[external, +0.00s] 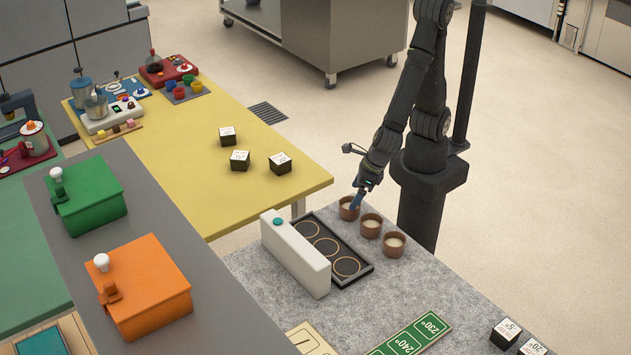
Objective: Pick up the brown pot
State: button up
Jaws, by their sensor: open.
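The gripper covers part of that pot's right side. It is open; whether it touches the pot is too small to tell.
A black tray (357,280) with three ring-marked places lies left of the pots, beside a white box with a green button (295,258). Green temperature cards (412,338) and dark cubes (505,333) lie nearer the camera. A yellow table (215,180) stands at left.

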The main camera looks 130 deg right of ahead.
jog(key=shift+x, duration=2.65)
jog(key=shift+a, duration=0.15)
jog(key=shift+c, duration=0.2)
jog(key=c, duration=1.1)
jog(key=shift+c, duration=0.2)
